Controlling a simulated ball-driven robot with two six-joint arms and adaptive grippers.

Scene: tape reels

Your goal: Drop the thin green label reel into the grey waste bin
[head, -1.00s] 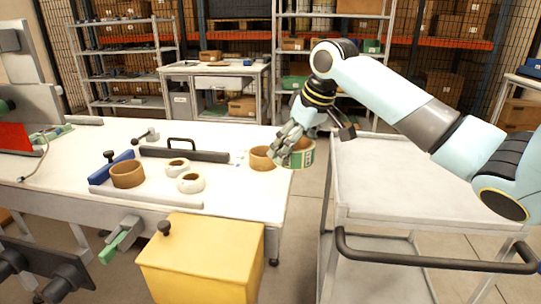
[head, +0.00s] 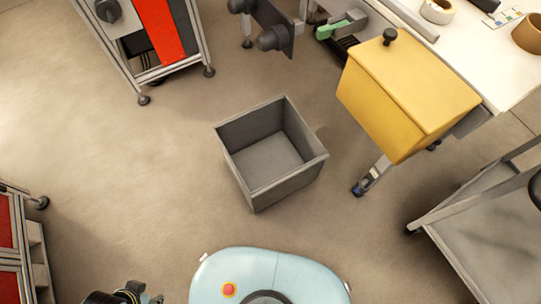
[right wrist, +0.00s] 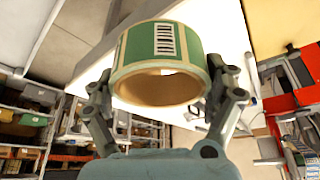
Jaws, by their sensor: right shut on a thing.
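The grey waste bin (head: 288,184) stands open and looks empty on the floor, in the middle of the head view. The green label reel (right wrist: 150,42), with pale edges and a pale printed patch, shows in the right wrist view. My right gripper (right wrist: 162,82) is shut on it, with one finger on each side. The right gripper and the reel are outside the head view. My left gripper (head: 146,297) is at the bottom left edge of the head view, partly cut off, well short of the bin.
A yellow box (head: 405,95) hangs at the table (head: 470,60) right of the bin. A grey cart (head: 485,225) stands at the right edge. A red-panelled frame (head: 160,30) is at upper left, a red cabinet (head: 12,245) at lower left. The floor around the bin is clear.

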